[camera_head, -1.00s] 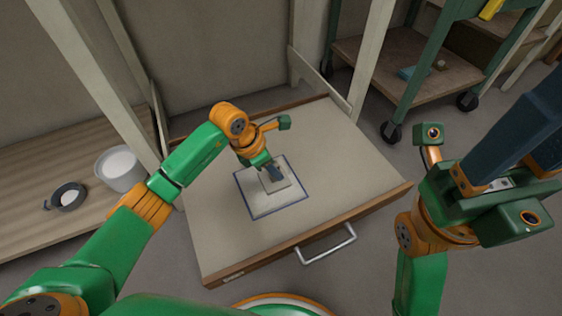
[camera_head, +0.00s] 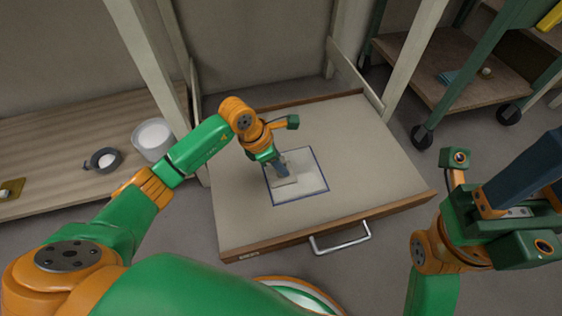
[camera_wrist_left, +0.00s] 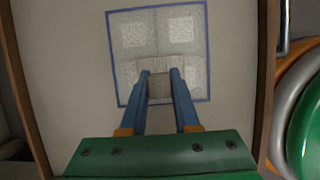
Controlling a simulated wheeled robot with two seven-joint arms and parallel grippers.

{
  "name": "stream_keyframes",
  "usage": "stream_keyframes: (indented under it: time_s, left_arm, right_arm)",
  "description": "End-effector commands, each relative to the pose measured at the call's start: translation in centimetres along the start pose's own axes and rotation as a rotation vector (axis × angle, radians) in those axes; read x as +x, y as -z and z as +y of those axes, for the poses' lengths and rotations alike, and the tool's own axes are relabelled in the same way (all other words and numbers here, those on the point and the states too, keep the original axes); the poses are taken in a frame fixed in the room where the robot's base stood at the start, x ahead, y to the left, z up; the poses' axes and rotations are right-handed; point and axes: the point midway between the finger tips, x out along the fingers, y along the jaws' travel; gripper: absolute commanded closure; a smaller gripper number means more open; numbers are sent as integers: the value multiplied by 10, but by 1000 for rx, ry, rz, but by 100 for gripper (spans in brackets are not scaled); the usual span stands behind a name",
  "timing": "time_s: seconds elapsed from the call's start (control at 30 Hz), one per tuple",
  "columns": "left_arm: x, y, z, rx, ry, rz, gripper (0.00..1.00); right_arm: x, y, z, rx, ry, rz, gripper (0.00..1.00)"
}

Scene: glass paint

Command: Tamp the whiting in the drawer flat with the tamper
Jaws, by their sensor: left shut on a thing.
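My left gripper (camera_head: 281,163) is shut on the tamper (camera_head: 284,180), a small pale block. It also shows between the blue fingers in the left wrist view (camera_wrist_left: 159,88). The tamper is over the left part of a blue-outlined rectangle (camera_head: 312,200) in the pulled-out drawer (camera_head: 375,150). Pale whiting (camera_head: 310,176) lies inside the outline. In the left wrist view, lighter square patches (camera_wrist_left: 180,30) show in the whiting. I cannot tell whether the tamper touches it. My right gripper (camera_head: 525,178) is off to the right, partly cut by the frame edge.
A grey pot of white powder (camera_head: 153,139) and a small dark pan (camera_head: 104,160) stand on the wooden shelf at left. The drawer's metal handle (camera_head: 341,238) faces me. A pale post rises at the drawer's back right. A green wheeled cart (camera_head: 480,80) stands at upper right.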

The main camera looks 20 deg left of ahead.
Motion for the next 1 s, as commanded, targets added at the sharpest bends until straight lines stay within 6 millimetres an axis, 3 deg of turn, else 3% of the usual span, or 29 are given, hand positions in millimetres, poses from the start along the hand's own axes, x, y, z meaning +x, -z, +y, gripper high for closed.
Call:
stream_keyframes:
  time_s: [1.0]
  left_arm:
    - [7, 3, 0, 0, -1, 0, 100]
  right_arm:
    - [-5, 0, 0, 0, -1, -2, 50]
